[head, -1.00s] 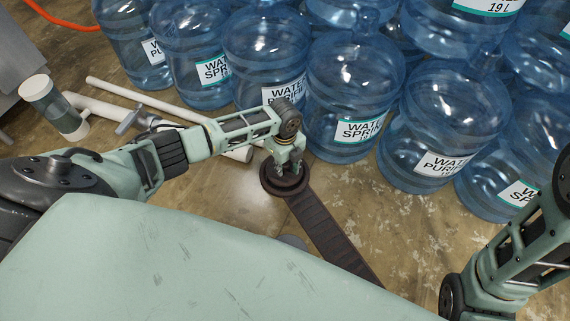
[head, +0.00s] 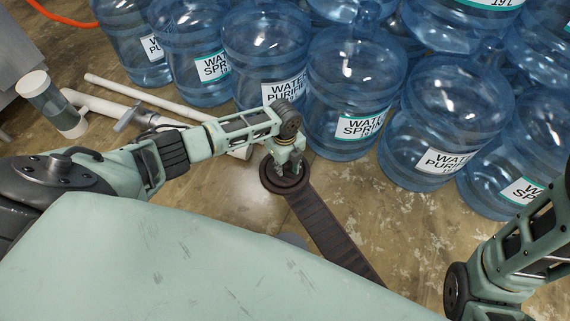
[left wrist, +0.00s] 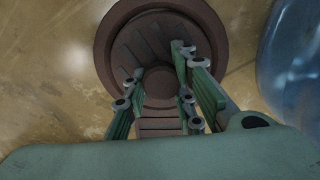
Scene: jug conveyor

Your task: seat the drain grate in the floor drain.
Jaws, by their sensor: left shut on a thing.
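The drain grate (left wrist: 138,42) is a dark brown ribbed disc with a round hub in its middle. The floor drain (left wrist: 104,48) shows as a wider brown ring around it, and it also shows in the head view (head: 266,184) at the end of a dark channel strip. My left gripper (left wrist: 160,80) points down over the disc with its fingers shut on the hub. In the head view my left gripper (head: 287,170) hides part of the disc. The disc looks within the ring, but I cannot tell if it lies flush. My right gripper is out of view.
Large blue water jugs (head: 349,95) stand close behind and right of the drain. White pipes (head: 150,97) and a capped cylinder (head: 52,105) lie at the left. The dark channel strip (head: 330,235) runs toward the lower right. Floor (head: 400,225) right of it is clear.

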